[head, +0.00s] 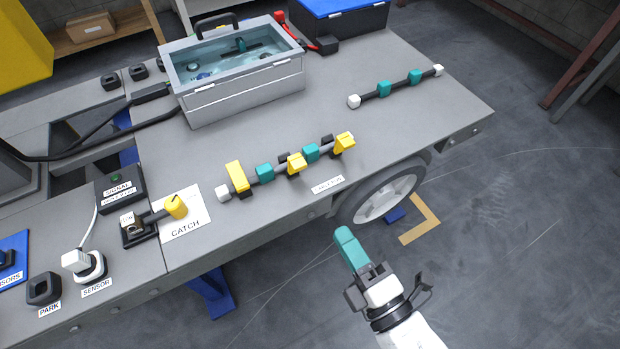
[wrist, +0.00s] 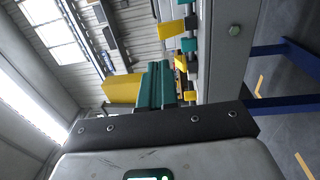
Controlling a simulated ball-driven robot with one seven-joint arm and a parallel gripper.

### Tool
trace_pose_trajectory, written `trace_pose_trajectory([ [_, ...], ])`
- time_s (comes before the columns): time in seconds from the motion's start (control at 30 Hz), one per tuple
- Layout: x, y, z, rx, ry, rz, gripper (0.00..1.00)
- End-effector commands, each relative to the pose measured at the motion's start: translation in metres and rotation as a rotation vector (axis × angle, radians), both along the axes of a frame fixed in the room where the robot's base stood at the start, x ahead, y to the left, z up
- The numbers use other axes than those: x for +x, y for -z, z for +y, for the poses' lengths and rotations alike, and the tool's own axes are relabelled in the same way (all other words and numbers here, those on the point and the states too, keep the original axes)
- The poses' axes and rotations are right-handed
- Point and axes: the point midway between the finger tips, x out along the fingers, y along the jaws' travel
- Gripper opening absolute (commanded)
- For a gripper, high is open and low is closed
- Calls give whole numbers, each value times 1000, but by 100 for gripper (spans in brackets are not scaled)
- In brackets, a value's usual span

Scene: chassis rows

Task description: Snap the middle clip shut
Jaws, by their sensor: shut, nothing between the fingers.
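A row of three yellow clips with teal blocks between them runs along a bar near the bench's front edge. The middle clip (head: 296,164) stands between the two teal blocks; its yellow lever looks angled beside a black base, though I cannot tell exactly how far. The left clip (head: 237,176) and right clip (head: 345,144) are at the bar's ends. My gripper (head: 343,236) has teal fingers, shut and empty, in front of the bench and apart from the clips. In the wrist view the fingers (wrist: 154,84) are together, with the clips beyond, partly hidden behind them.
Behind the row stands a grey open-topped tank (head: 243,92). A second bar with teal blocks (head: 385,88) lies at the back right. A yellow-knobbed catch (head: 175,206) and a sensor plug (head: 84,262) are on the left. Bare bench top lies behind the row.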

Motion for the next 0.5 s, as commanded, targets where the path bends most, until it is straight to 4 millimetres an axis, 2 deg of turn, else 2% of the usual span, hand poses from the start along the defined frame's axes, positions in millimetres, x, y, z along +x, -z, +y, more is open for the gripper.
trace_pose_trajectory([
  [0.5,74,-10,49,2,2,-1,0],
])
